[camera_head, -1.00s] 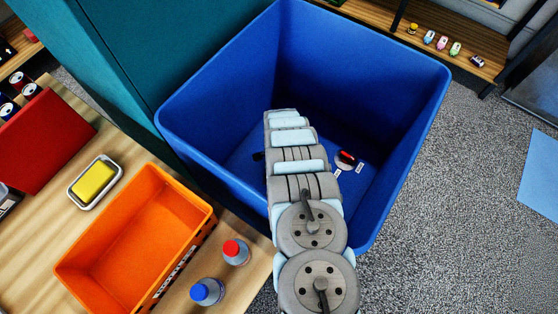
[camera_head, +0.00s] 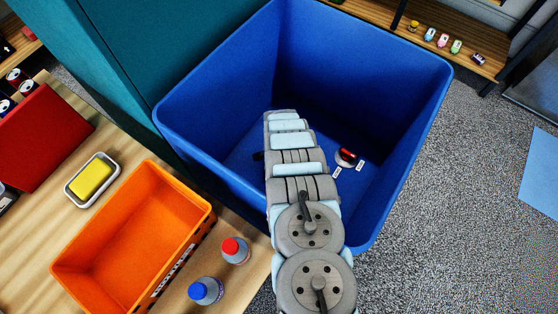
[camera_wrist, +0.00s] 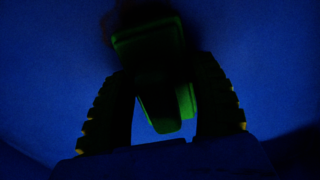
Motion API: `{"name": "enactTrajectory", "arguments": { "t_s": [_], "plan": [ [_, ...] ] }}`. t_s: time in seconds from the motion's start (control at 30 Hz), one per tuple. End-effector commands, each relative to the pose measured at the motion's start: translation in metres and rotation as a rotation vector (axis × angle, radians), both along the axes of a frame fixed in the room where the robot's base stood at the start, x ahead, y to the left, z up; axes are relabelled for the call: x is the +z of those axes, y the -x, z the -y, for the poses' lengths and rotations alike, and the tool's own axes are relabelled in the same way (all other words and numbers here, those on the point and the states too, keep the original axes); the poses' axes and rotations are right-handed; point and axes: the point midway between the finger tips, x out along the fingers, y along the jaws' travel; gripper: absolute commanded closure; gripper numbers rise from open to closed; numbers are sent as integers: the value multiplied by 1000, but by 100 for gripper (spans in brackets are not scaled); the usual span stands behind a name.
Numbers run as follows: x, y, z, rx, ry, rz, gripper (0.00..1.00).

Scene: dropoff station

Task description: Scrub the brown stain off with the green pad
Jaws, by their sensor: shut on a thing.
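In the wrist view my gripper (camera_wrist: 162,72) is shut on the green pad (camera_wrist: 150,38), a block with a handle-like part hanging between the fingers. The pad's far face is up against or close to a blue surface; I cannot tell whether it touches. A dark, faintly brownish patch (camera_wrist: 112,22) shows beside the pad's upper left edge and may be the brown stain; the view is very dark. In the head view my arm reaches down into the blue bin (camera_head: 400,95), and its own links hide the gripper, the pad and any stain.
The bin's high walls surround my arm. A small black and red thing (camera_head: 346,157) shows low in the bin, right of my arm. Left are an orange crate (camera_head: 110,250), a red-capped bottle (camera_head: 235,250), a blue-capped bottle (camera_head: 206,291) and a yellow sponge in a dish (camera_head: 91,179).

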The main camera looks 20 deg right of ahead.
Motion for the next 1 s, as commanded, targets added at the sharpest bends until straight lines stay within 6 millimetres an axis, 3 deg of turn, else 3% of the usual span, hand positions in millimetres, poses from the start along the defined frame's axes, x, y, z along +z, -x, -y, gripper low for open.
{"name": "enactTrajectory", "arguments": {
  "t_s": [1.0],
  "plan": [
    [-6,0,0,0,0,0,69]
  ]
}}
